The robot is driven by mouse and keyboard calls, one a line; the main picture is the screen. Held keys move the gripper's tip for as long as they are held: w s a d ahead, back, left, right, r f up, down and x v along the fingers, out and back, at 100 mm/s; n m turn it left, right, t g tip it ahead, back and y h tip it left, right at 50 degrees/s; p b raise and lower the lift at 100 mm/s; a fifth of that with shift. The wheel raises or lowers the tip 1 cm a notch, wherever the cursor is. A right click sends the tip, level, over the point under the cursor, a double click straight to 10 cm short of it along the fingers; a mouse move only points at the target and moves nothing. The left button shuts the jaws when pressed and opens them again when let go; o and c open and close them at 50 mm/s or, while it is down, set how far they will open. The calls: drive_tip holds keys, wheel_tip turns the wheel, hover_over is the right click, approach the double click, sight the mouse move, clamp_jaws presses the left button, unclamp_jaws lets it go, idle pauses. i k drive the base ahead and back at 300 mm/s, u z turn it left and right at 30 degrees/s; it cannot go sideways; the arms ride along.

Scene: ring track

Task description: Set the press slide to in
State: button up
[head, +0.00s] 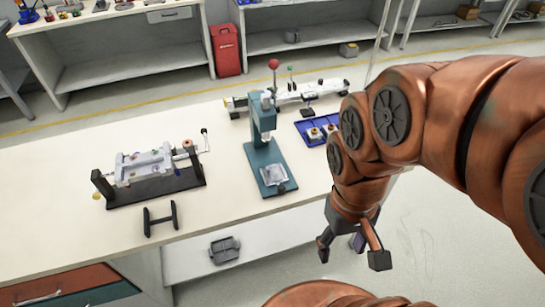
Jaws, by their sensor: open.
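The teal press (262,140) stands upright on the white workbench, right of the middle of the bench. A red ball (273,63) shows above its top. A silver slide block (273,174) lies on the press base, near the front, with a dark knob (281,188) at its front end. I cannot tell how far in or out the slide is. My gripper (350,255) is open and empty. It points down past the bench's front right edge, to the right of and nearer than the press, clear of it.
A blue tray (304,128) with small parts sits right of the press, partly hidden by my arm. A long rail device (325,90) lies behind. A clamped fixture (147,165) and a black stand (160,217) are at left. Bare bench lies between stand and press.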

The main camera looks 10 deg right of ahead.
sight(272, 175)
drive_tip(key=k, duration=0.5)
drive_tip(key=u, duration=2.25)
drive_tip(key=i, duration=1.2)
drive_tip(key=z, duration=2)
